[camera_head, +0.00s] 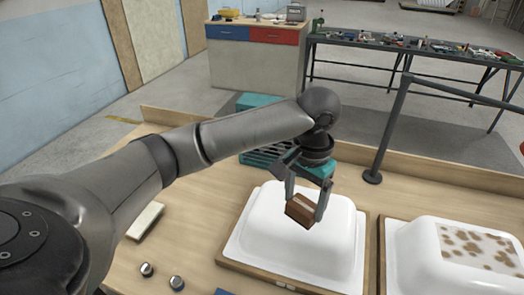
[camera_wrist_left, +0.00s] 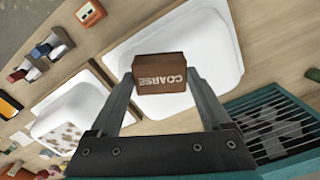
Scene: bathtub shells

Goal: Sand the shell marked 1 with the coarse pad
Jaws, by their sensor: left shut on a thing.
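My left gripper (camera_head: 304,209) is shut on a brown block, the coarse pad (camera_head: 299,211). In the left wrist view the pad (camera_wrist_left: 160,64) shows the word COARSE between the fingers. The pad is over the plain white shell (camera_head: 285,247), near its top. I cannot tell whether it touches. This shell also fills the upper middle of the wrist view (camera_wrist_left: 212,42). A second white shell with brown spots (camera_head: 430,262) is at the right, and shows at the left of the wrist view (camera_wrist_left: 72,100). I can read no number on either shell. My right gripper is not in view.
A teal slatted crate (camera_wrist_left: 265,118) is close to the plain shell. A dark upright post (camera_head: 382,150) stands behind the shells. A pale block (camera_head: 146,221) and two small round pieces (camera_head: 147,269) lie at the bench's left. Several small items (camera_wrist_left: 45,48) lie beyond the shells.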

